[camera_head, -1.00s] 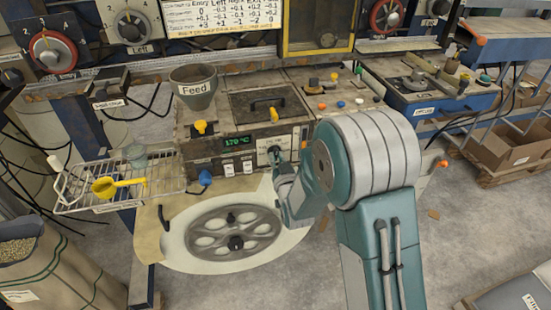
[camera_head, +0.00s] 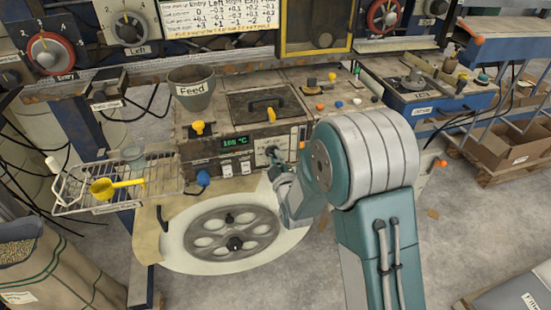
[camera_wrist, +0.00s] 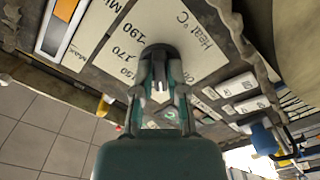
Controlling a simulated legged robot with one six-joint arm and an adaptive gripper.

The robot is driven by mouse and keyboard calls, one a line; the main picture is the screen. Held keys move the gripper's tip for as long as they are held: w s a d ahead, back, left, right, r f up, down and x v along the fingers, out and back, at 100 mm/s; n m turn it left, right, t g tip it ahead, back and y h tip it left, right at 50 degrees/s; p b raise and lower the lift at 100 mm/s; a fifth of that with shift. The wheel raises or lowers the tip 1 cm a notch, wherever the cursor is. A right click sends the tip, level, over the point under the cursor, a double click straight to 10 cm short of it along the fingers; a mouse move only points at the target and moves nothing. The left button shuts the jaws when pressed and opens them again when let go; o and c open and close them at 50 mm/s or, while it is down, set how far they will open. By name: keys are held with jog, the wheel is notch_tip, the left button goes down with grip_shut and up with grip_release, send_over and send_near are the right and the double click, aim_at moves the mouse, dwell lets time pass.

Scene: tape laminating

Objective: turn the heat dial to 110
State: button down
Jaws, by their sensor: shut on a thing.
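My gripper (camera_head: 276,162) is at the front of the machine and shut on the heat dial (camera_head: 272,150), which is mostly covered by the fingers. In the wrist view my gripper (camera_wrist: 161,70) points at the white Heat C scale plate (camera_wrist: 190,30). The marks 190, 170 and 150 show around the fingers; lower marks are hidden, and I cannot see where the dial points. The green temperature display (camera_head: 236,141) is lit with a three-digit value in °C, too blurred to read surely.
White switches (camera_head: 236,168) sit left of the dial. A Feed cup (camera_head: 192,90) and yellow knob (camera_head: 199,128) are above left. A wire rack (camera_head: 110,185) with a yellow scoop (camera_head: 103,188) is at left. A spoked wheel (camera_head: 232,233) lies below.

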jog(key=shift+a+n, duration=0.1)
jog(key=shift+n, duration=1.1)
jog(key=c, duration=0.7)
grip_release()
jog(key=shift+a, duration=0.15)
jog(key=shift+s, duration=0.3)
jog(key=v, duration=1.1)
jog(key=shift+s, duration=0.15)
